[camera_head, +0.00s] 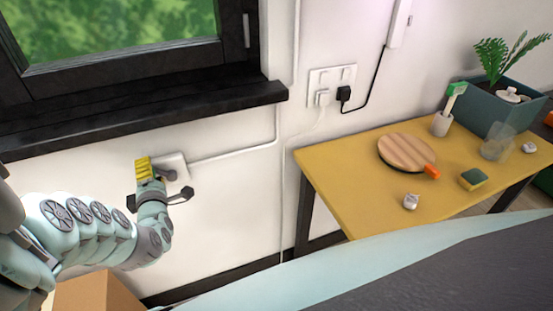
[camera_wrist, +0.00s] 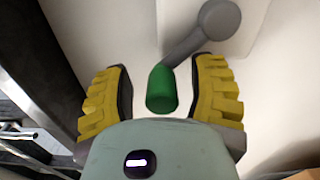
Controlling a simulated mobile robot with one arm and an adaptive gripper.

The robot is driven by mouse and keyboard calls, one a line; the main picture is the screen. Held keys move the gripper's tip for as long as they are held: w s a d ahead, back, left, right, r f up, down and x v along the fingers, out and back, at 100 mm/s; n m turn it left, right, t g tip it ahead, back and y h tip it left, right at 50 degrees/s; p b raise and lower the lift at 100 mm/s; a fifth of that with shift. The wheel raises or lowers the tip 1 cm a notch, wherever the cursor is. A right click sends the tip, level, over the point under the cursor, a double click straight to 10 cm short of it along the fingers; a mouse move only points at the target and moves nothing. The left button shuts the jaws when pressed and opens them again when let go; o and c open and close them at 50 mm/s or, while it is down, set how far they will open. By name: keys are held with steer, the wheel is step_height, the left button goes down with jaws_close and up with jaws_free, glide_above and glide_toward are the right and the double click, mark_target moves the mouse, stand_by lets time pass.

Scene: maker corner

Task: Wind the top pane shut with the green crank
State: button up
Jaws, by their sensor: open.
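The green crank handle (camera_wrist: 161,90) is between my two yellow fingers in the wrist view, with a gap on both sides. A grey crank arm (camera_wrist: 188,48) runs from it up and right to a round grey hub (camera_wrist: 220,18). My gripper (camera_wrist: 162,72) is open around the handle. In the head view my gripper (camera_head: 143,170) is at the white wall plate (camera_head: 173,161) below the window; the green handle is hidden there. The dark-framed window (camera_head: 110,45) is at the upper left; its top edge is out of view, so I cannot tell how the top pane stands.
A black sill (camera_head: 140,112) juts out above my gripper. A white conduit (camera_head: 235,154) runs right from the wall plate. A cardboard box (camera_head: 95,293) is below my arm. A yellow table (camera_head: 345,170) with a round board (camera_head: 407,152) stands at the right.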

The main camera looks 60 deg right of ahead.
steer(key=v, duration=0.7)
stand_by(0.4)
steer(key=shift+o, duration=0.3)
steer(key=shift+a, duration=0.1)
steer(key=shift+c, duration=0.3)
